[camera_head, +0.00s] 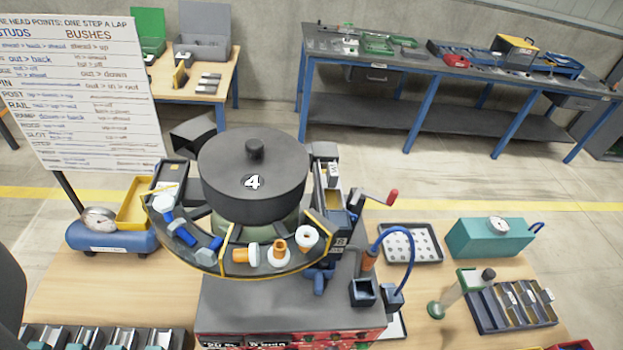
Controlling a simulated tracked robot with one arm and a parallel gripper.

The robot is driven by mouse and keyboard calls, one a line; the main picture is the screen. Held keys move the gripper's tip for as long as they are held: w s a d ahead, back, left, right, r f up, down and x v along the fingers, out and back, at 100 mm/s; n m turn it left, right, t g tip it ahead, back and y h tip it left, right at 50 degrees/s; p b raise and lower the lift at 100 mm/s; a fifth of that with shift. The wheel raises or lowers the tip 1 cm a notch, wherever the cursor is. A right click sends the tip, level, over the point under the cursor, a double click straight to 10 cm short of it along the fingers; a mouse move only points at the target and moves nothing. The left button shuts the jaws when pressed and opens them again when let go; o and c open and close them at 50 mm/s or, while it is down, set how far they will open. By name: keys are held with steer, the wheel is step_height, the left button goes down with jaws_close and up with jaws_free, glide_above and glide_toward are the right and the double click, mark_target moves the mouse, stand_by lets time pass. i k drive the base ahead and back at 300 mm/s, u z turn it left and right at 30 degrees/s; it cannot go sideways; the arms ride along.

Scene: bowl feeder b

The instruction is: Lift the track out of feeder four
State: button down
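Feeder four is a dark round bowl with a lid and knob (254,178), marked with a white 4, at the picture's centre. A dark curved tray with a yellow edge (222,268) wraps its front and holds blue bolts (181,232) on the left and white and orange bushes (279,252) on the right. A narrow upright channel with a yellow strip (333,200) stands at the bowl's right; I cannot tell which of these is the track. My gripper is not visible, so its hold cannot be seen.
A red-handled crank (382,198) and blue hose (405,250) stick out on the right. A compartment rack (512,306), a teal box (492,238) and a dotted tray (411,243) share the table. A signboard (85,95) and blue tank (110,238) stand left.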

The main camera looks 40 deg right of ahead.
mark_target(330, 192)
steer(key=k, duration=1)
steer(key=z, duration=0.8)
steer(key=i, duration=1.15)
steer(key=z, duration=0.2)
